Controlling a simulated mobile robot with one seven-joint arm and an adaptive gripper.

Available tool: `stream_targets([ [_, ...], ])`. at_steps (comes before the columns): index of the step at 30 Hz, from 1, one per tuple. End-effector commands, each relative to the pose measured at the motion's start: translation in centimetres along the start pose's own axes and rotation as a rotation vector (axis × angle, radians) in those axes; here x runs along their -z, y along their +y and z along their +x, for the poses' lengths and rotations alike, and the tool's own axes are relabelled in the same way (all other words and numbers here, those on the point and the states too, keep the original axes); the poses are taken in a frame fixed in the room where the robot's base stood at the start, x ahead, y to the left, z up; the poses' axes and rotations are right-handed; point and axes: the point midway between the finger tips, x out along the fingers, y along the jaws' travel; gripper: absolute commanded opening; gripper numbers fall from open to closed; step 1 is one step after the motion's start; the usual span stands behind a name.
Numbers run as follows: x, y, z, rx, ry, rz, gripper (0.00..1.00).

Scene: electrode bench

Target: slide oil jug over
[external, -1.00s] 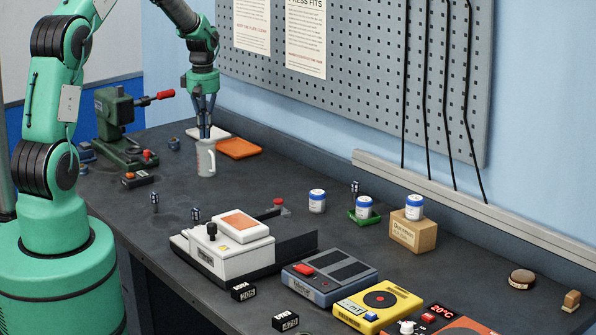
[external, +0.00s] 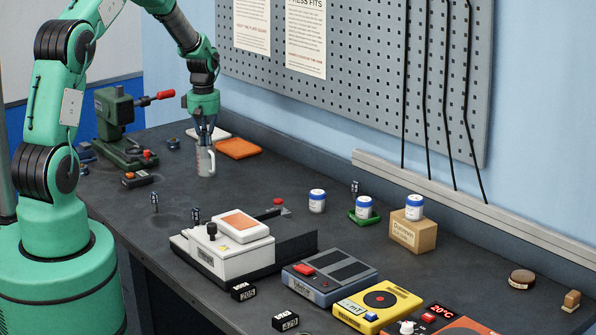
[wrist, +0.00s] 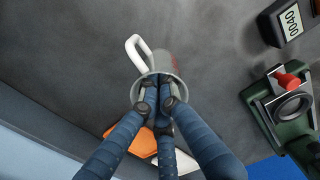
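The oil jug (external: 207,164) is a small pale grey jug standing upright on the dark bench, left of centre in the external view. In the wrist view the jug (wrist: 162,62) shows its round mouth and a white handle at upper left. My gripper (external: 205,145) points straight down at the jug from above. In the wrist view its blue fingers (wrist: 157,108) meet at the jug's mouth, with their tips at or inside the rim. The finger tips are close together. I cannot tell whether they press on the jug.
An orange pad (external: 238,148) and a white pad lie just behind the jug. A green press (external: 118,125) stands to the left, with a small black labelled box (external: 137,179) in front. A white device (external: 225,247) stands nearer the front. Open bench lies between it and the jug.

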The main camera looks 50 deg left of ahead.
Motion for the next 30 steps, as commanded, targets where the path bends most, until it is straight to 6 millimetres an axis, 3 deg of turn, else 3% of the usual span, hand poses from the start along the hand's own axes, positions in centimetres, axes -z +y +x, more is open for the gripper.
stream_targets([
  [3, 0.0, 0.0, 1.7, 0.001, 0.000, 0.000, 0.00],
  [9, 0.0, 0.0, 3.2, 0.001, 0.000, 0.000, 0.00],
  [23, -0.1, 0.0, 3.5, 0.000, 0.000, 0.000, 0.00],
  [26, -0.6, 0.0, 3.5, 0.000, 0.000, 0.001, 0.00],
  [30, -2.9, 0.1, 3.4, 0.000, -0.001, 0.004, 0.00],
])
